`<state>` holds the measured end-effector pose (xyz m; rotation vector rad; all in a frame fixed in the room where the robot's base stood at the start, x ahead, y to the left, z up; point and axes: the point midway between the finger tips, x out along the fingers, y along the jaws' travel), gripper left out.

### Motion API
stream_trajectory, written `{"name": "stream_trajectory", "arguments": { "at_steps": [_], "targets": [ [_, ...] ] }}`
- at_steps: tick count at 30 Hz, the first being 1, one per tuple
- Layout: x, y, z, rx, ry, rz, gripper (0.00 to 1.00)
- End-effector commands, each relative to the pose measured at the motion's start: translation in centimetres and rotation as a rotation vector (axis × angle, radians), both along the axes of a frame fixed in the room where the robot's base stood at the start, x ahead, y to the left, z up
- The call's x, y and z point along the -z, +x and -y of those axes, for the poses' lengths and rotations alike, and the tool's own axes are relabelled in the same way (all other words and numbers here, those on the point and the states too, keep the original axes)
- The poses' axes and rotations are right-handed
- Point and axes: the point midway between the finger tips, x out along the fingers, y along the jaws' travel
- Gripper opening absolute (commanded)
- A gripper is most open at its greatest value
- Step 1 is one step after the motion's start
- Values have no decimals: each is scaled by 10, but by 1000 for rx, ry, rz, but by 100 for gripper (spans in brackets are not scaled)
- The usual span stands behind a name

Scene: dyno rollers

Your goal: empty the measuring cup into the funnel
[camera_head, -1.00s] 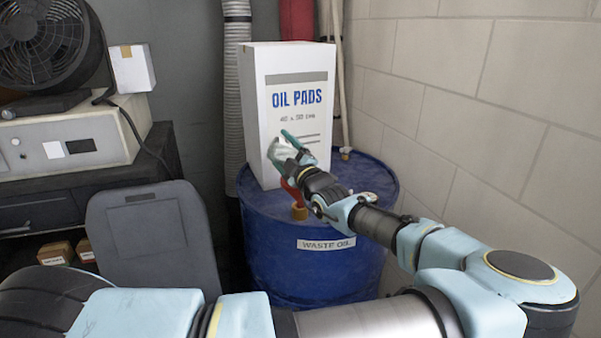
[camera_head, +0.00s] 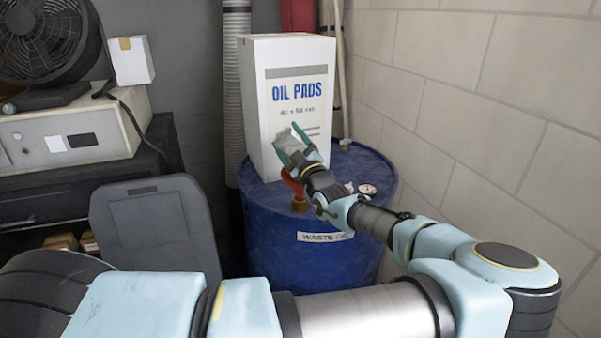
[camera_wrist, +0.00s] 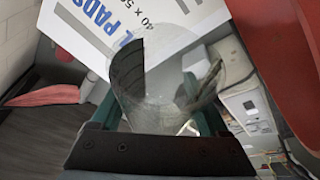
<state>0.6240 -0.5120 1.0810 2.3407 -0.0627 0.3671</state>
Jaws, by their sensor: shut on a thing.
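The clear measuring cup (camera_head: 288,141) is between the green fingers of my gripper (camera_head: 294,146), in front of the white box. In the wrist view the see-through cup (camera_wrist: 165,85) sits between the dark finger pads of my gripper (camera_wrist: 168,78), and its rim is tilted. I cannot tell how much is in it. The red funnel (camera_head: 291,183) stands on the blue drum at its brass fitting, just below my gripper and partly hidden by it. A large red surface (camera_wrist: 283,50), apparently the funnel, is close at the upper right of the wrist view.
The blue waste oil drum (camera_head: 285,245) carries the white OIL PADS box (camera_head: 262,75) right behind my gripper. A block wall (camera_head: 480,110) bounds the right. A grey panel (camera_head: 155,235) and a bench with a white machine (camera_head: 70,135) stand at the left.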

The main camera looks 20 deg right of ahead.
Motion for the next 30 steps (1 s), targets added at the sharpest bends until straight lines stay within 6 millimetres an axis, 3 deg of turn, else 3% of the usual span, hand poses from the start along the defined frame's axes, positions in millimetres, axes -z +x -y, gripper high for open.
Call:
{"name": "stream_trajectory", "arguments": {
  "at_steps": [7, 30],
  "targets": [
    [-4, -2, 8, 0, 111, 23, 18],
    [-2, -1, 7, 0, 107, 23, 18]
  ]
}}
